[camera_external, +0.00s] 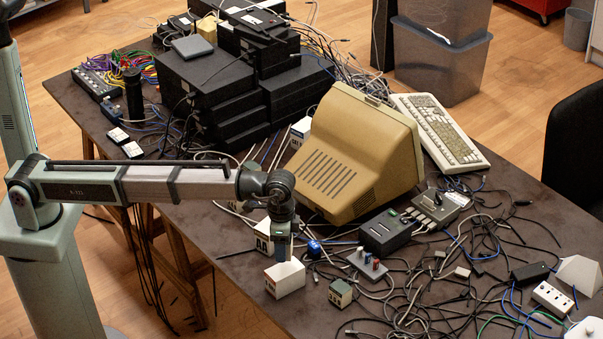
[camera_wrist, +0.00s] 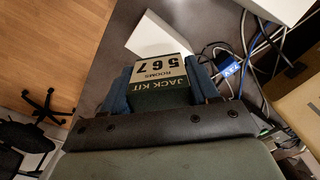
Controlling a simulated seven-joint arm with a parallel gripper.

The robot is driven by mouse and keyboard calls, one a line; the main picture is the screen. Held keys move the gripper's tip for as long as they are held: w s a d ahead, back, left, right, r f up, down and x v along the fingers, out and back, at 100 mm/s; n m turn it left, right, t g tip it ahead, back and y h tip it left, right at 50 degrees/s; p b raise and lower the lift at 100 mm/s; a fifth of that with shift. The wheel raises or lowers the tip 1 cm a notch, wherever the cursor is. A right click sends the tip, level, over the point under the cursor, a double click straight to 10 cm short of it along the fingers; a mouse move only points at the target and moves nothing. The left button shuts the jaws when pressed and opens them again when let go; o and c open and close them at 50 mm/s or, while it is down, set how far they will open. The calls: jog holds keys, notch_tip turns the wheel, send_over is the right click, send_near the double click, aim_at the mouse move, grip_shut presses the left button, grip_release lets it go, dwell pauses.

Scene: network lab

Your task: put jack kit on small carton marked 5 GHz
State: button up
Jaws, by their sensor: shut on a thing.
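The jack kit, a dark green box with a cream label reading "JACK KIT ROOMS 567" (camera_wrist: 160,76), sits between the blue fingers of my gripper (camera_wrist: 168,92) in the wrist view. In the external view my gripper (camera_external: 282,252) points down just above a small white carton (camera_external: 286,281) at the table's front edge; the jack kit is hard to make out there. A white carton also shows just beyond the jack kit in the wrist view (camera_wrist: 150,38). I cannot read "5 GHz" on any carton, nor tell whether kit and carton touch.
Another white carton (camera_external: 264,229) stands close behind. A small green box with a pale top (camera_external: 341,291) and a grey plate with jacks (camera_external: 367,265) are to the right. A beige monitor (camera_external: 355,150) stands behind. Loose cables cover the table's right side.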

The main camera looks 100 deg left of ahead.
aim_at(283, 269)
jog(key=shift+f, duration=2.65)
jog(key=shift+f, duration=0.15)
jog(key=o, duration=1.1)
notch_tip(283, 269, up, 12)
jog(key=shift+r, duration=0.15)
